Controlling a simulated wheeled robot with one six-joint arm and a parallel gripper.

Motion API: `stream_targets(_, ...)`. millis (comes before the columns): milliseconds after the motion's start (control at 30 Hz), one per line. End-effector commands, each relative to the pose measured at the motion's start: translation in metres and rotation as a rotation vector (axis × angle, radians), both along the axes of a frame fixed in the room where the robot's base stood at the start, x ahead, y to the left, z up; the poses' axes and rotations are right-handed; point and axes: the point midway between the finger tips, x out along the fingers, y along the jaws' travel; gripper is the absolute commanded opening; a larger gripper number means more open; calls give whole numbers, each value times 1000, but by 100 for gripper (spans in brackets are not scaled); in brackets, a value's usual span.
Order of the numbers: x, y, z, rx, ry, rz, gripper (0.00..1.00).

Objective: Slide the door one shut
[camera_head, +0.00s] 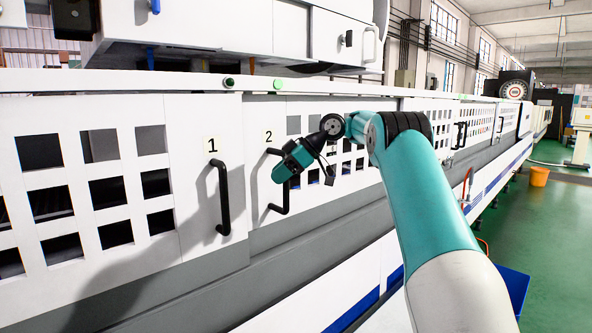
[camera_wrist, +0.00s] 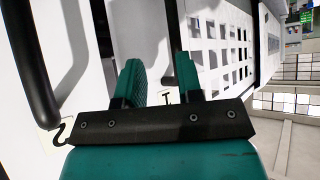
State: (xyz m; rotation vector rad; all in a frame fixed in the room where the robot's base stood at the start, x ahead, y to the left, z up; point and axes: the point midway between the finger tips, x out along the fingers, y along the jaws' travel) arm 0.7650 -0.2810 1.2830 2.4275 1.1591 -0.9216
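Door one (camera_head: 182,200) is a white sliding panel with square windows, a label 1 (camera_head: 212,145) and a black upright handle (camera_head: 221,198). My gripper (camera_head: 279,174) is in front of the neighbouring door two, right of the door one handle and apart from it. In the wrist view my gripper (camera_wrist: 160,75) shows two teal fingers spread apart with nothing between them. That view looks upside down; the label 1 (camera_wrist: 167,97) shows between the fingers, and a dark upright bar, likely the door one handle (camera_wrist: 172,30), lies beyond. Whether door one is fully shut is unclear.
The door two handle (camera_head: 286,197) is close beside my gripper, partly behind it; it also shows large at the left of the wrist view (camera_wrist: 35,70). A green button (camera_head: 278,84) sits on the rail above. An orange bucket (camera_head: 539,176) stands on the open green floor.

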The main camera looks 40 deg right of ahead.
Motion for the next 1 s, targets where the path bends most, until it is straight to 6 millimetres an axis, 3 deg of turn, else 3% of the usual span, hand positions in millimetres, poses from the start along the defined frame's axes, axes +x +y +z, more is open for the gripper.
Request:
stream_targets(500,-20,-32,2,1,2,-1,34)
stream_targets(1000,-22,-35,0,2,0,0,34)
